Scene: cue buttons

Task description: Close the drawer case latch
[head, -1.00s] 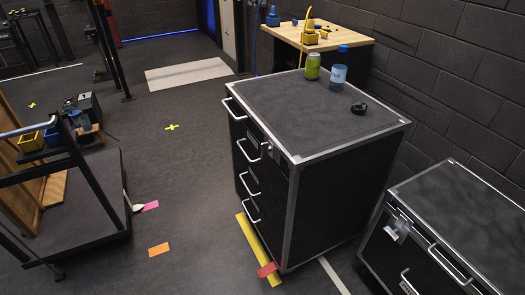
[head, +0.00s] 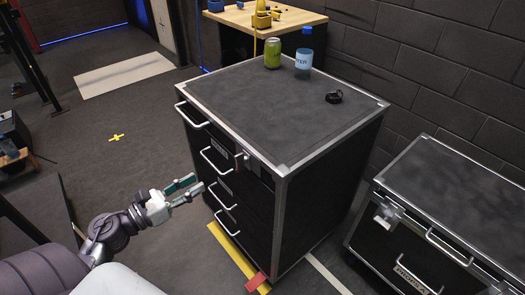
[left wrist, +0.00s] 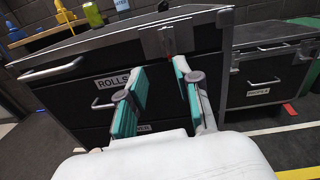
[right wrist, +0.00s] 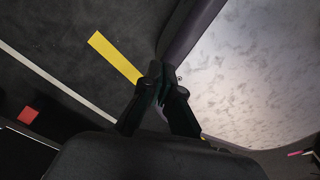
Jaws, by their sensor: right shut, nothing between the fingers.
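The black drawer case (head: 325,190) with metal edges stands mid-picture in the head view. Its latch (head: 243,160) is a small metal piece near the top front corner; whether it is fastened I cannot tell. In the left wrist view the latch (left wrist: 166,42) shows above and between my fingers. My left gripper (head: 194,183) is open and empty, left of the case front and apart from it. Its teal-padded fingers (left wrist: 160,88) face the front around the latch's side. My right gripper (right wrist: 165,85) is shut and empty, low over the floor, away from the latch.
A green can (head: 272,54), a blue-capped bottle (head: 304,58) and a small black object (head: 334,97) stand on the case top. A second black case (head: 450,190) is at the right. A wooden-topped table (head: 290,17) stands behind.

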